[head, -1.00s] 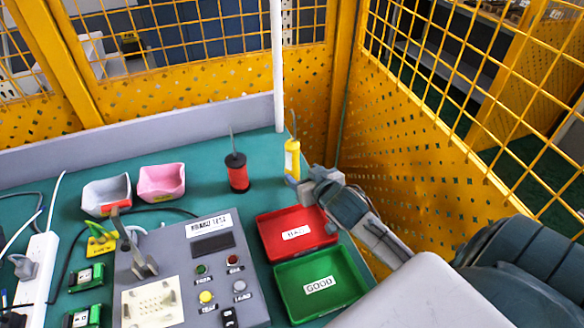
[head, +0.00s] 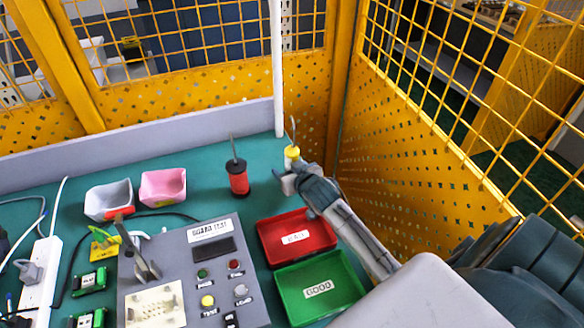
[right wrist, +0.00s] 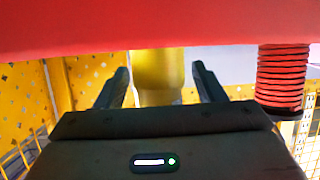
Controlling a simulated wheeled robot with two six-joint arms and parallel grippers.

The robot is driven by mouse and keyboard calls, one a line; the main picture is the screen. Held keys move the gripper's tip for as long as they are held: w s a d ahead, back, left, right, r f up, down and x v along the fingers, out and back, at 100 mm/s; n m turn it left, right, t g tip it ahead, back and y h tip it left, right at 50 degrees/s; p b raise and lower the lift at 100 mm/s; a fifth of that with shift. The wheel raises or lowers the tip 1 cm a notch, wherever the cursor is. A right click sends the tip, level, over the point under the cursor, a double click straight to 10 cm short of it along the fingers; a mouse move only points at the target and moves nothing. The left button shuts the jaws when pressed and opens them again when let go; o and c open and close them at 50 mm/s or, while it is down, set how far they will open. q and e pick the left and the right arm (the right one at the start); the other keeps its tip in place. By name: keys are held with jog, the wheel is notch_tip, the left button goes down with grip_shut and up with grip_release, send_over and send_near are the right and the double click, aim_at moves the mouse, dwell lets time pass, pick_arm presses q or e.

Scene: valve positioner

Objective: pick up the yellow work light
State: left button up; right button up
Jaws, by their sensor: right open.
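The yellow work light (head: 292,153) stands at the back right of the green table, with a thin stalk rising from its top. My right gripper (head: 287,182) is at the light and hides its lower body in the head view. In the right wrist view, the light's yellow body (right wrist: 158,75) stands between the two open fingers of my right gripper (right wrist: 163,85). Gaps show on both sides, so the fingers are not closed on it. My left gripper is not in view.
A red and black cylinder (head: 238,178) stands left of the light. A red tray (head: 318,248) and a green tray (head: 345,300) lie in front. Yellow fence panels (head: 415,165) rise close on the right and behind. A white pole (head: 278,70) stands just behind the light.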

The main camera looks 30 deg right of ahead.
aim_at(289, 162)
jog(key=c, duration=1.2)
jog(key=shift+o, duration=0.2)
jog(key=shift+r, duration=0.45)
jog(key=r, duration=0.1)
jog(key=r+b, duration=0.1)
jog(key=shift+s+a+r, duration=0.25)
jog(key=shift+r, duration=0.05)
jog(key=s+a+r+b, duration=0.1)
jog(key=s+a+b, duration=0.1)
jog(key=s+a, duration=0.7)
jog(key=shift+s+r+b, duration=0.3)
jog(key=shift+s, duration=1.35)
